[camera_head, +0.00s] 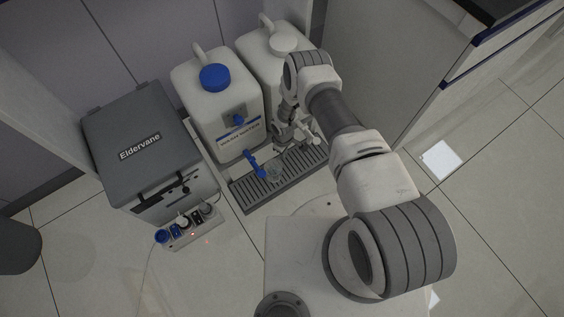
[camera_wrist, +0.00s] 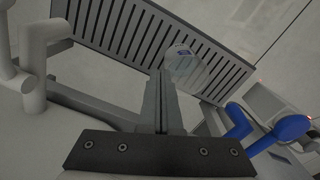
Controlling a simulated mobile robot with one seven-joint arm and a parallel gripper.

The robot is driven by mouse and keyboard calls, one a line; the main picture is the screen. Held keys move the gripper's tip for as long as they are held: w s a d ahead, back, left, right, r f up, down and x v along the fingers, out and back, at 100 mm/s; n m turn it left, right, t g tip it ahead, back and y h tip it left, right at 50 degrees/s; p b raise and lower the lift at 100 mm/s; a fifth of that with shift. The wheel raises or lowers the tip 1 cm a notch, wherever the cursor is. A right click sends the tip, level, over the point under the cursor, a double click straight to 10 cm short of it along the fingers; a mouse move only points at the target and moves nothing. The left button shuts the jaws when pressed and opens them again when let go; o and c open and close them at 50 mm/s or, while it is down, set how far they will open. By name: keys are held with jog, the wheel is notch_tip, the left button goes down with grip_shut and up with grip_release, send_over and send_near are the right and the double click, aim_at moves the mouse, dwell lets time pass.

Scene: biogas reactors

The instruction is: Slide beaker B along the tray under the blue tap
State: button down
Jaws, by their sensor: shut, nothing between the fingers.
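A clear beaker (camera_head: 274,173) stands on the slatted drip tray (camera_head: 246,206), close to the blue tap (camera_head: 256,166). In the wrist view the beaker (camera_wrist: 186,68) bears a small blue mark, too small to read as a letter. My gripper (camera_wrist: 167,76) is shut and empty, its fingertips right beside the beaker on the side away from the blue tap (camera_wrist: 240,122). Whether they touch it I cannot tell. In the head view my wrist partly hides the tray's far end, and the fingers are hard to make out.
A white canister with a blue cap (camera_head: 215,78) stands behind the tray, beside a second one with a white cap (camera_head: 283,43). A grey Eldervane box (camera_head: 140,150) and a power strip (camera_head: 190,228) are at left. A pale tap (camera_wrist: 32,60) shows in the wrist view.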

jog(key=n, duration=0.7)
jog(key=n+b, duration=0.5)
jog(key=n, duration=0.2)
send_over(276, 168)
jog(key=d, duration=0.3)
notch_tip(276, 168, down, 10)
jog(key=shift+d+r, duration=0.1)
jog(key=shift+r, duration=0.15)
jog(key=shift+s+a, duration=0.6)
jog(key=shift+a, duration=0.2)
jog(key=shift+s+a, duration=0.6)
jog(key=shift+a, duration=0.15)
